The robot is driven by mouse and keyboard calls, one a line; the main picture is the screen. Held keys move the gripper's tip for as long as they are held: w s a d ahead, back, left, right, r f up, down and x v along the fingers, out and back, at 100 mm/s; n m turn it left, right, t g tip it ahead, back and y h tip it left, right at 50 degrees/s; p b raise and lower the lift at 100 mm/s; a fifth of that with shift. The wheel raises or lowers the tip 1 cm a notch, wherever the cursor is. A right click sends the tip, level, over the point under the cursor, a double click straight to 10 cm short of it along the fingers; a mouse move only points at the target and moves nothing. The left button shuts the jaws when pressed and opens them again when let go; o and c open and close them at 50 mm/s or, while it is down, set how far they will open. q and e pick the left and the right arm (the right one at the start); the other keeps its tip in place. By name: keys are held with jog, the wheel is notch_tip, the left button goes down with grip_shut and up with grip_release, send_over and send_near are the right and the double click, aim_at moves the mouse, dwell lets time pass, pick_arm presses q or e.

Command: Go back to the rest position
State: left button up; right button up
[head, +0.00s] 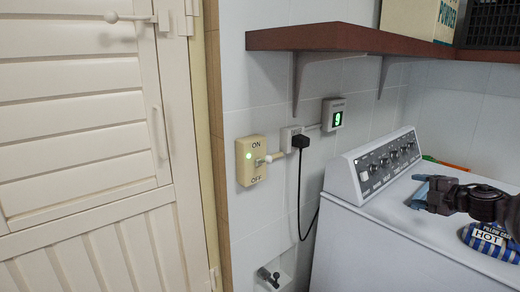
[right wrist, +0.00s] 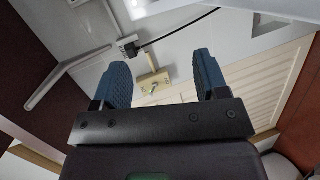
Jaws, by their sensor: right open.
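My right gripper (head: 432,192) is at the right of the head view, above the top of the white washing machine (head: 365,235). In the right wrist view the right gripper (right wrist: 160,85) shows two blue fingers spread apart with nothing between them. My left gripper is not in view.
A brown shelf (head: 350,39) on brackets overhangs the washer. A black plug (head: 300,141) with a hanging cable and a small green display (head: 337,118) are on the wall. A blue striped bag (head: 490,240) lies on the washer. A cream slatted door (head: 80,130) stands at left.

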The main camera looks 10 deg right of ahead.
jog(key=s+a+f+m+h, duration=0.1)
jog(key=s+a+f+m, duration=0.35)
jog(key=a+f, duration=0.6)
jog(key=s+a+f+m, duration=0.4)
jog(key=s+a+f, duration=0.1)
jog(key=a+f, duration=0.5)
jog(key=s+a+f+m+g+h, duration=0.1)
jog(key=s+a+f+m, duration=0.2)
jog(key=s, duration=0.4)
jog(key=s+a+f+m+g+h, duration=0.1)
jog(key=s+a+f+m, duration=0.3)
jog(key=s, duration=0.4)
jog(key=s+a+f+m+g, duration=0.1)
jog(key=s+a+f+m, duration=0.2)
jog(key=s+f, duration=0.3)
jog(key=shift+s+a+h, duration=0.3)
jog(key=shift+s+h, duration=0.1)
jog(key=shift+s, duration=0.4)
